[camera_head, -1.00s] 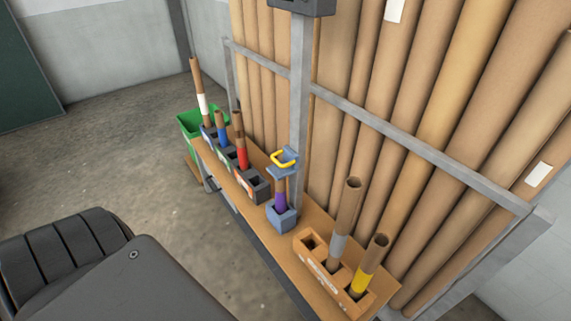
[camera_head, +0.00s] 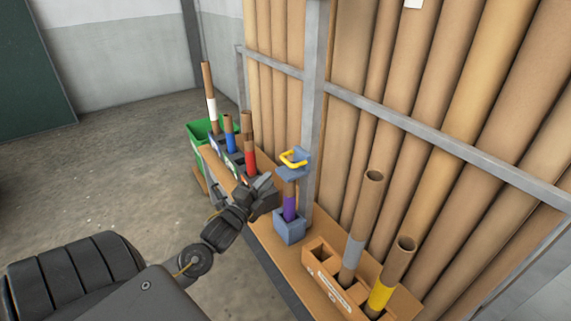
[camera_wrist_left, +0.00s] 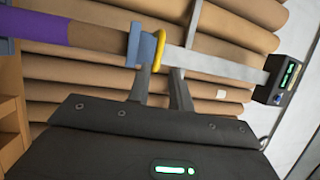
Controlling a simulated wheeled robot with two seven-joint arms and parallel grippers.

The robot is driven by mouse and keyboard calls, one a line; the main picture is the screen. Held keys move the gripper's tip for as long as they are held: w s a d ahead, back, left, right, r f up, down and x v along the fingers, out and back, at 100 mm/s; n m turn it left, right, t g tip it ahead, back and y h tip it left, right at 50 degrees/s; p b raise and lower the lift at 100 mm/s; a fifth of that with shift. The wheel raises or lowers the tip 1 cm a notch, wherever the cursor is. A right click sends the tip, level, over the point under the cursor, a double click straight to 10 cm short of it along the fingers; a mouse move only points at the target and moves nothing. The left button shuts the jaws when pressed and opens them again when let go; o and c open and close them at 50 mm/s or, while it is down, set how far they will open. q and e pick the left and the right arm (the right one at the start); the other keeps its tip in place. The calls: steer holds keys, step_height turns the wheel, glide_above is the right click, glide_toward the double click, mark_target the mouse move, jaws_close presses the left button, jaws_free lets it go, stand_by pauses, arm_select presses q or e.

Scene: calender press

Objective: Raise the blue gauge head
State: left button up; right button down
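The blue gauge head (camera_head: 299,170) has a yellow handle (camera_head: 293,161) and sits at the top of a brown tube with a purple band (camera_head: 289,207), which stands upright in a blue base block (camera_head: 289,228). My left gripper (camera_head: 272,186) is just left of the head and tube in the head view. In the left wrist view its two dark fingers (camera_wrist_left: 160,78) are spread apart. The gauge head (camera_wrist_left: 146,50) and its yellow handle (camera_wrist_left: 159,50) lie just beyond the fingertips, and I see no grip on them. My right gripper is not in view.
A grey post (camera_head: 314,95) rises behind the gauge head; a display box (camera_wrist_left: 281,80) is on its end. An orange holder (camera_head: 335,274) with two tubes stands to the right. Banded tubes and a green bin (camera_head: 198,131) are at the left. Large cardboard rolls (camera_head: 440,90) lean behind.

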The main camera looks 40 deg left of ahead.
mark_target(286, 161)
arm_select(q)
steer(key=w, duration=0.3)
steer(key=w+r, duration=0.1)
steer(key=w, duration=0.3)
steer(key=w+a, duration=0.1)
steer(key=w, duration=0.2)
steer(key=shift+w+r, duration=0.25)
steer(key=shift+c, duration=0.4)
jaws_close()
